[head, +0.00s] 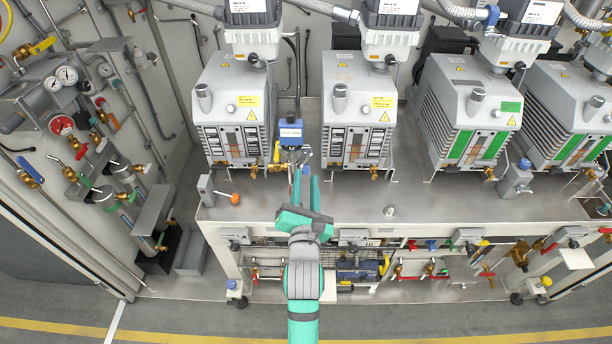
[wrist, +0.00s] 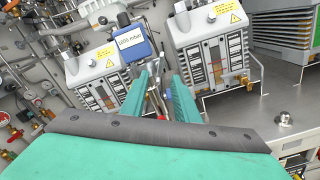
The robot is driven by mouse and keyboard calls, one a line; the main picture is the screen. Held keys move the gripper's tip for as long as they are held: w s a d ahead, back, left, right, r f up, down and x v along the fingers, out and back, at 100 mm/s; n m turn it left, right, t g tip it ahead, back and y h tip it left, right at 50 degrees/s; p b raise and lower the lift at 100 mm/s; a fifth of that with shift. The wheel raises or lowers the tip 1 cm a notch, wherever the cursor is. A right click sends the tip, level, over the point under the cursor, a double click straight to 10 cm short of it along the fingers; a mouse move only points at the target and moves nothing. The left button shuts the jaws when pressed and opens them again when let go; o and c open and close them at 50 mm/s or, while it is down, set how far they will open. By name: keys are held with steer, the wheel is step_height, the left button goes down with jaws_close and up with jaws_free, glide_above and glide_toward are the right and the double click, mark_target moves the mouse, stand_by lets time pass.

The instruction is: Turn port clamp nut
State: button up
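My gripper (wrist: 162,80) reaches up between the two left pumps with its two green fingers apart. In the head view my gripper (head: 305,178) is over the steel bench, just below a blue gauge box (head: 291,132) with a white label. The gauge box also shows in the wrist view (wrist: 133,45), above and left of the fingers. Thin metal parts with a bit of red show in the gap between the fingers; I cannot tell whether they are touched. I cannot single out the port clamp nut; the fingers and arm cover part of this area.
A grey pump (head: 232,110) stands left of my gripper and another (head: 357,112) right of it, with brass valves at their bases. The steel bench top (head: 420,205) is mostly clear at the front. An orange-knobbed lever (head: 234,198) sits at the left.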

mark_target(306, 160)
steer(key=shift+s+d, duration=0.1)
steer(key=shift+s, duration=0.6)
steer(key=shift+w, duration=0.1)
steer(key=shift+w, duration=0.45)
steer(key=shift+w+a, duration=0.15)
steer(key=shift+w, duration=1.65)
steer(key=shift+w+a, duration=0.15)
steer(key=shift+w, duration=1.6)
steer(key=shift+c, duration=0.3)
jaws_close()
